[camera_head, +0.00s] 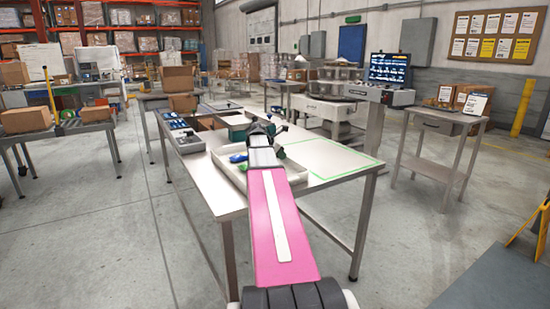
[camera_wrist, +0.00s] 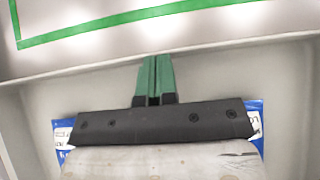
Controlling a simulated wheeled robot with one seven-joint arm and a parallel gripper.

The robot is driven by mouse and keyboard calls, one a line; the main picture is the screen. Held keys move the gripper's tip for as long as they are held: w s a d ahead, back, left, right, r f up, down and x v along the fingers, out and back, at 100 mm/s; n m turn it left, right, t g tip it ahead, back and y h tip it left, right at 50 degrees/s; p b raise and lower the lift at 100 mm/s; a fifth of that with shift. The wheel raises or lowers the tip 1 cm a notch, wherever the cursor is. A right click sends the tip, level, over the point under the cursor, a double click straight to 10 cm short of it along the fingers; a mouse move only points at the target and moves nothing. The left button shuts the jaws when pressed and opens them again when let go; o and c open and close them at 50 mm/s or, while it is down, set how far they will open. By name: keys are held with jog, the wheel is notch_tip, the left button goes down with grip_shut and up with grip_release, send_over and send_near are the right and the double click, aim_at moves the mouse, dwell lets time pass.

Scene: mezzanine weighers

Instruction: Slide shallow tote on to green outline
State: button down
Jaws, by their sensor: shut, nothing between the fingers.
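The shallow tote (camera_head: 229,174) is a pale, low-walled tray on the near part of the table, partly hidden by my arm. Its rim (camera_wrist: 55,78) crosses the wrist view at a slant. The green outline (camera_head: 345,151) lies flat on the tabletop to the tote's right, apart from it. It also shows beyond the rim in the wrist view (camera_wrist: 130,16). My gripper (camera_wrist: 150,60) has green fingers, shut and empty, over the tote's interior with their tips by the wall facing the outline. I cannot tell whether they touch it.
A blue packet (camera_wrist: 256,112) lies in the tote, mostly hidden by my gripper. Grey trays (camera_head: 188,143) of small items sit at the table's left edge. The tabletop inside the outline is clear. A side table (camera_head: 440,118) stands apart at right.

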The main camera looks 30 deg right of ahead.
send_over(333, 154)
jog(key=d, duration=0.5)
jog(key=shift+w+d, duration=0.15)
jog(key=shift+w, duration=0.05)
jog(key=a, duration=0.5)
jog(key=v, duration=0.9)
jog(key=shift+r, duration=0.3)
jog(key=shift+d, duration=0.1)
